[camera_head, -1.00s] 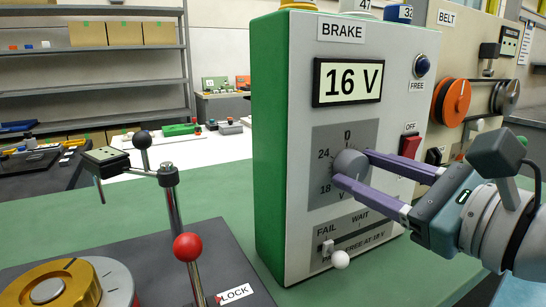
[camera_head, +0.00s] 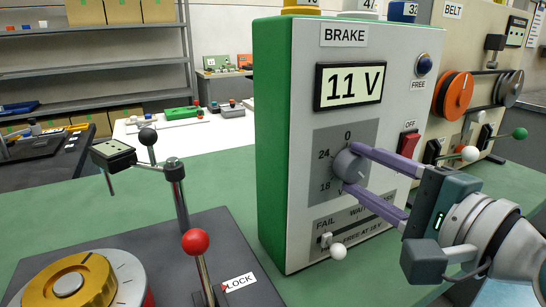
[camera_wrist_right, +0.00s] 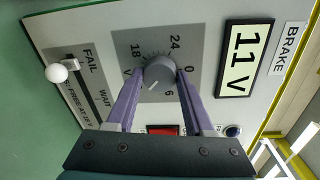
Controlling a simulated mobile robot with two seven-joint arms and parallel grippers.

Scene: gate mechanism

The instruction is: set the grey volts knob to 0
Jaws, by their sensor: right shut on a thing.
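The grey volts knob (camera_head: 347,164) sits on a grey dial plate on the front of the BRAKE box (camera_head: 300,200). Its scale shows 0, 18 and 24 in the head view, and 6 as well in the wrist view. The display (camera_head: 349,86) reads 11 V. My right gripper (camera_head: 352,168) is shut on the knob, with one purple finger on each side. The knob also shows between the fingers in the right wrist view (camera_wrist_right: 158,74), with a pale pointer line on its face. My left gripper is not in view.
Below the dial are a FAIL/WAIT slider (camera_head: 327,240) and a white ball knob (camera_head: 338,251). A red OFF switch (camera_head: 408,144) is close to the upper finger. A red-knobbed lever (camera_head: 195,241) stands at the lower left.

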